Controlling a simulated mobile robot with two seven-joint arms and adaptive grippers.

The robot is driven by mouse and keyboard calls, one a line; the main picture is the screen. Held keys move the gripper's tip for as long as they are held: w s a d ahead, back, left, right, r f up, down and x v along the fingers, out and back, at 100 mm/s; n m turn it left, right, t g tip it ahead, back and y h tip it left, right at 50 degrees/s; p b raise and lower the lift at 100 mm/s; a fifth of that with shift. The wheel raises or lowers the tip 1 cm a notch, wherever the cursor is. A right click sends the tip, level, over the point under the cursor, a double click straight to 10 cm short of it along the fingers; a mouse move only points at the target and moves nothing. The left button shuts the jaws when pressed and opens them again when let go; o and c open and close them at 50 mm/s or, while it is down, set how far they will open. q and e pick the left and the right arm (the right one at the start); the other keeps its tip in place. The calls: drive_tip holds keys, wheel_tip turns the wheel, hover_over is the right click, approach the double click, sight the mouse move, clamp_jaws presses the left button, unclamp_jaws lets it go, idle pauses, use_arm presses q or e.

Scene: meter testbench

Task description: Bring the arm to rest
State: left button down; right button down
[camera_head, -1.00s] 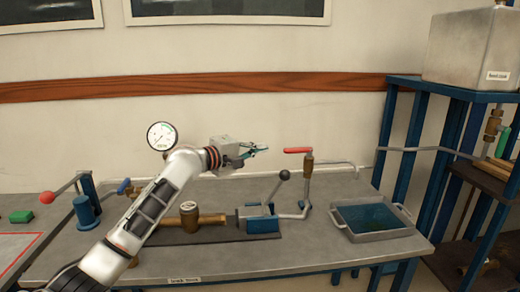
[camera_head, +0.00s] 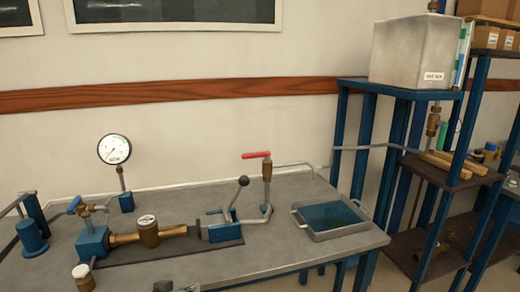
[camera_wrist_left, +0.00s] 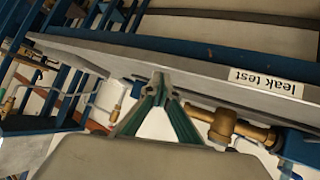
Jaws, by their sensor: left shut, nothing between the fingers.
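My left gripper (camera_wrist_left: 159,82) shows in the left wrist view with its green fingertips together and nothing between them. In that view it is in front of the bench edge with the "leak test" label (camera_wrist_left: 266,82). In the head view only a small grey part of it seems to show at the bottom edge, and the rest of the left arm is out of the picture. My right gripper is not in view.
The bench (camera_head: 285,258) bears a brass meter (camera_head: 148,232), a pressure gauge (camera_head: 114,149), a red-handled valve (camera_head: 257,155), a black-knobbed lever (camera_head: 243,181) and a tray of water (camera_head: 333,217). A blue rack with a grey tank (camera_head: 412,50) stands at the right.

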use_arm(q)
drive_tip(key=s+a+f+m+g+y, duration=0.1)
drive_tip(key=s+a+f+m+y, duration=0.15)
drive_tip(key=s+a, duration=0.5)
drive_tip(key=s+a+f+m+g+y, duration=0.1)
drive_tip(key=s+a+m+y, duration=0.2)
drive_tip(key=s, duration=0.7)
drive_tip(key=s+a+f+m+g+y, duration=0.1)
drive_tip(key=s+a+y, duration=0.2)
drive_tip(key=s+a, duration=0.5)
drive_tip(key=d+f+n+t+h, duration=0.2)
drive_tip(key=d+f+h, duration=0.5)
drive_tip(key=d+f, duration=0.8)
drive_tip(key=shift+f+n+t, duration=0.4)
drive_tip(key=shift+f+n, duration=0.35)
